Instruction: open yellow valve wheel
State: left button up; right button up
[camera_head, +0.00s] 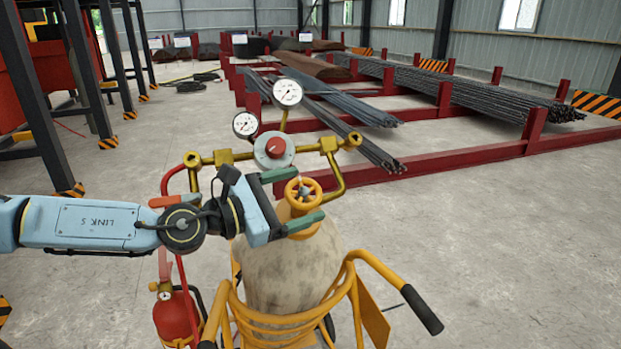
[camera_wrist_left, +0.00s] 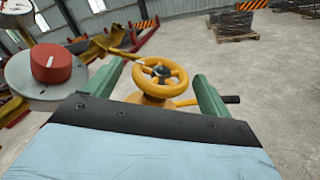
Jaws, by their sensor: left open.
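The yellow valve wheel (camera_head: 303,193) sits on top of a worn beige gas cylinder (camera_head: 285,265) held in a yellow trolley. My left gripper (camera_head: 300,198) comes in from the left with its green fingers open, one on the far side and one on the near side of the wheel. In the left wrist view the wheel (camera_wrist_left: 159,74) shows between the two spread fingers, a little ahead of the gripper body, and I see no clear contact. My right gripper is not in view.
A regulator with a red knob (camera_head: 276,147) and two gauges (camera_head: 288,93) stands just behind the wheel. A yellow trolley handle (camera_head: 388,272) reaches to the right. A red fire extinguisher (camera_head: 176,315) hangs at the left. Racks of rebar (camera_head: 440,85) lie behind; the floor at right is clear.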

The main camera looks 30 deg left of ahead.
aim_at(316, 190)
pick_arm(q)
jog(key=shift+p+x, duration=0.55)
jog(key=shift+x, duration=1)
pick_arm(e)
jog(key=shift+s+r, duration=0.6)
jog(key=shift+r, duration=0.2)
pick_arm(q)
jog(key=shift+c, duration=0.4)
jog(key=c, duration=0.9)
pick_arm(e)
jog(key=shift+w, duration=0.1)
pick_arm(q)
jog(key=shift+t, duration=0.3)
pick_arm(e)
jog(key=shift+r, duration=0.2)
